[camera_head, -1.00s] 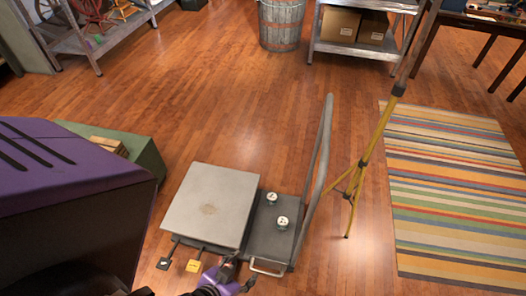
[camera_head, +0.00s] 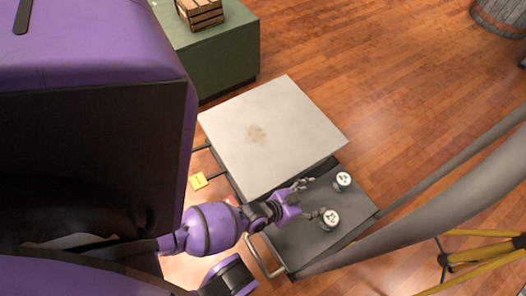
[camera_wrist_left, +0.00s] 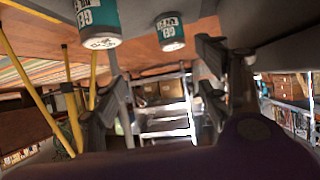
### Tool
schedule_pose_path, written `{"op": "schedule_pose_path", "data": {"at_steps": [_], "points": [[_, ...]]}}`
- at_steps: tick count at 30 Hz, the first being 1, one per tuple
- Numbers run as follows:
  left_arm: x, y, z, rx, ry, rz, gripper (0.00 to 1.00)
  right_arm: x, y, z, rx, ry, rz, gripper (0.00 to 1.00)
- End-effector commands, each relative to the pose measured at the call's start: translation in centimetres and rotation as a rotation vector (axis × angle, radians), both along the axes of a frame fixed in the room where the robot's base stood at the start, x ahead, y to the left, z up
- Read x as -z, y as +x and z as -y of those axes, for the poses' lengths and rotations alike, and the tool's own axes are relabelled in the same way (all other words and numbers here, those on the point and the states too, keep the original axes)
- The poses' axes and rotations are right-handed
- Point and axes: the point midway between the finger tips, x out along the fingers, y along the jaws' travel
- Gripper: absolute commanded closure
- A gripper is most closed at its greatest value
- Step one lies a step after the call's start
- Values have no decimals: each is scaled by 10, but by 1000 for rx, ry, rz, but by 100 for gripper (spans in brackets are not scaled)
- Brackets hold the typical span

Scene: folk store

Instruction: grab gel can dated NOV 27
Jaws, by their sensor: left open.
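Two small gel cans with white tops and teal labels stand upright on the dark deck of a cart (camera_head: 290,240). The nearer can (camera_head: 329,218) is just right of my left gripper (camera_head: 309,199); the farther can (camera_head: 343,180) is up and to the right. My left gripper is open and empty, low over the deck beside the light grey platform. The left wrist view is upside down: a larger can (camera_wrist_left: 97,22) and a smaller can (camera_wrist_left: 170,32) show at the top, beyond the open fingers (camera_wrist_left: 155,92). "GEL" shows on the labels; I cannot read the dates. My right gripper is out of view.
A raised light grey platform (camera_head: 270,130) stands left of the cans. The cart's grey handle bar (camera_head: 440,205) rises on the right. Yellow tripod legs (camera_head: 480,250) stand beyond it. A green block (camera_head: 210,50) carries a wooden crate (camera_head: 200,12).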

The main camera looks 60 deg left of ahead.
Motion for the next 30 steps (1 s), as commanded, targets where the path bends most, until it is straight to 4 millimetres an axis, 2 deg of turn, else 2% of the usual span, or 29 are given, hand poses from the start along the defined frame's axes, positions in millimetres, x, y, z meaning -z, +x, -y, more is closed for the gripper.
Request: {"op": "schedule_pose_path", "data": {"at_steps": [1,6,12,23,30], "points": [[34,19,0,-5,-2,14,32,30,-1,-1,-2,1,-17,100],[60,66,-2,-22,-2,73,32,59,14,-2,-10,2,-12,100],[67,90,-3,-32,-3,102,32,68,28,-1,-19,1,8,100],[78,124,-3,-32,-2,106,32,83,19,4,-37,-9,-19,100],[91,157,-4,-32,-3,104,32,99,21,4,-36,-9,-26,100]]}}
